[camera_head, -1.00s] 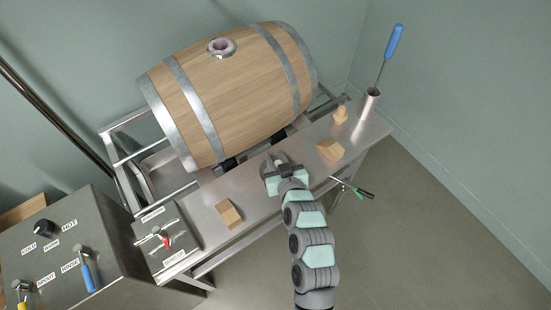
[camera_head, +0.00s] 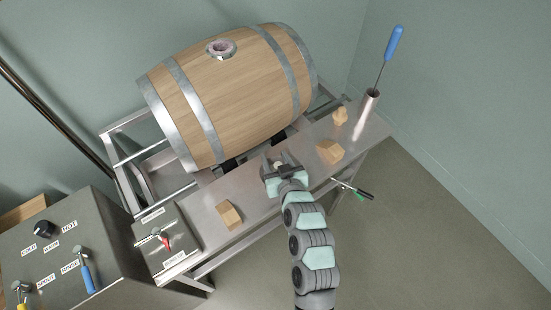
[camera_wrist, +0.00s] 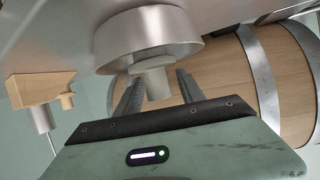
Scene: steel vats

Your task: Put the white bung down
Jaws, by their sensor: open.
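The white bung (camera_wrist: 152,82) shows in the wrist view as a pale, stubby piece between my fingers, at the mouth of a short round steel cup (camera_wrist: 187,50). My gripper (camera_wrist: 159,78) is open, with one finger on each side of the bung; I cannot tell whether either finger touches it. In the head view my gripper (camera_head: 279,163) is low over the middle of the steel bench (camera_head: 195,213), in front of the barrel, and mostly hides the bung and cup. The wooden barrel (camera_head: 240,90) lies on its side with its round bung hole (camera_head: 221,48) facing up.
Wooden blocks lie on the bench to the left (camera_head: 229,214) and right (camera_head: 330,151) of my gripper. A steel holder (camera_head: 367,108) with a blue-handled tool (camera_head: 394,43) stands at the right end. A green-handled valve (camera_head: 361,193) juts from the front edge. A control box (camera_head: 165,238) stands left.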

